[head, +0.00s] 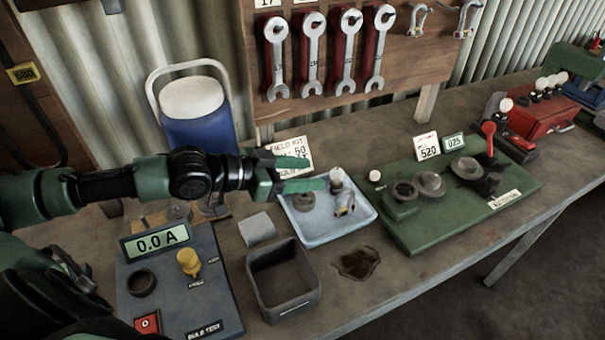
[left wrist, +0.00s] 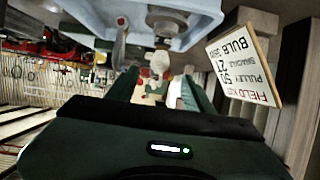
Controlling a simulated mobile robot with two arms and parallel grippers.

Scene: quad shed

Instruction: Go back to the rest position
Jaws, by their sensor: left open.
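My left arm reaches in from the left in the head view. Its green-fingered left gripper (head: 309,174) is open and looks empty, above the back left part of the pale blue tray (head: 325,232). The tray holds a grey ring-like part (head: 303,202), a white-topped bulb (head: 336,178) and a small metal piece with a red mark (head: 346,204). In the left wrist view the tray (left wrist: 95,12) shows at the top, with the white bulb (left wrist: 160,62) seen beyond the fingers. I cannot tell its exact distance from them. My right gripper is not in view.
A grey panel reading 0.0 A (head: 162,240), an open square bin (head: 284,282) and a green board with round parts (head: 440,235) stand on the bench. A field kit card (head: 305,150) stands behind the gripper. Wrenches (head: 312,55) hang on the back board.

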